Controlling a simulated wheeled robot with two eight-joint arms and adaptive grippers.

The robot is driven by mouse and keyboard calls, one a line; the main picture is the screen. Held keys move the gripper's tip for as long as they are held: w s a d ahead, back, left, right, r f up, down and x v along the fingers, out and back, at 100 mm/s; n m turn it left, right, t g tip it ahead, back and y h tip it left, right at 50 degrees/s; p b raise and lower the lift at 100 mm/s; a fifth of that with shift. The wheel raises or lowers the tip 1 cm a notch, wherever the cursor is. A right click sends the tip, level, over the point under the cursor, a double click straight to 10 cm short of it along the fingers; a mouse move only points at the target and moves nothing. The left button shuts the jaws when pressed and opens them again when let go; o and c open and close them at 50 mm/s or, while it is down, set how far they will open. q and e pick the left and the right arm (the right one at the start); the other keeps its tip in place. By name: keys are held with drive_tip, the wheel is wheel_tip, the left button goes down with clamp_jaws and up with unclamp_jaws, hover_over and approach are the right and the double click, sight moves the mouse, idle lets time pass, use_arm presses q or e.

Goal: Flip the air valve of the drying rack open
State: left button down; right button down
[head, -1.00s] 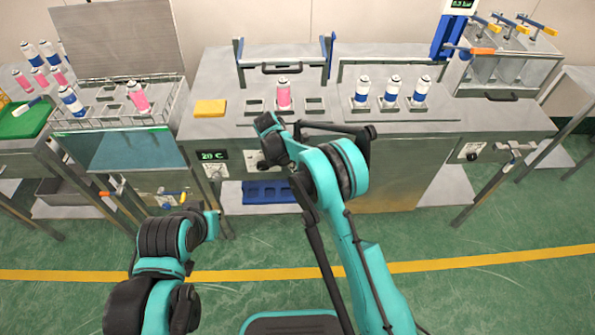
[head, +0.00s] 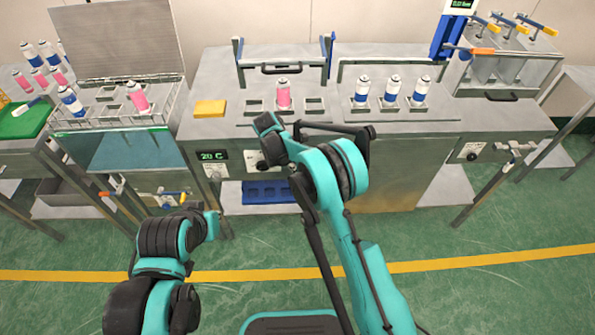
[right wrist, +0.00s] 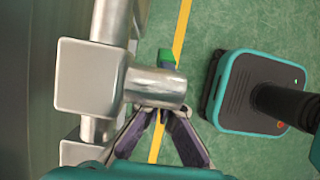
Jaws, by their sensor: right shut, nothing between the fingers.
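A metal pipe fitting (right wrist: 92,78) with a side stub (right wrist: 157,88) fills the middle of the right wrist view. A green tip (right wrist: 166,57), perhaps part of a valve handle, shows just beyond the stub. My right gripper (right wrist: 158,118) is shut and empty, its fingertips close to the stub; I cannot tell whether they touch. In the head view my right arm hides that gripper and the front panel behind it. My left arm (head: 165,240) is bent at the lower left, and its fingers do not show. I cannot tell which station is the drying rack.
The middle bench (head: 220,70) holds a pink can (head: 283,95) and several blue-and-white cans. A wire-basket bath (head: 110,150) stands left. Another pipe valve (head: 515,150) is on the right. The floor in front is clear.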

drive_tip(key=shift+r, duration=0.1)
idle(0.6)
drive_tip(key=v, duration=1.2)
drive_tip(key=s+d+r+m+t+y, duration=0.1)
drive_tip(key=s+d+r+m+y, duration=0.1)
drive_tip(key=s+d+r+m, duration=0.4)
drive_tip(key=s+d+r+m+t+y, duration=0.1)
drive_tip(key=s+d+r+m+t, duration=0.1)
drive_tip(key=s+d+r+m, duration=0.25)
drive_tip(key=s+d+r+m+t+y, duration=0.1)
drive_tip(key=s+d+r, duration=0.35)
drive_tip(key=s, duration=0.35)
drive_tip(key=s+d+f+m+t, duration=0.2)
drive_tip(key=s+m, duration=0.4)
drive_tip(key=s, duration=0.3)
drive_tip(key=shift+s+d+f+t, duration=0.4)
drive_tip(key=shift+d+f, duration=0.25)
drive_tip(key=shift+d, duration=0.35)
drive_tip(key=c, duration=2)
unclamp_jaws()
drive_tip(key=shift+s+d+f, duration=0.1)
drive_tip(key=shift+s+f, duration=0.15)
drive_tip(key=o, duration=0.5)
drive_tip(key=shift+m, duration=0.25)
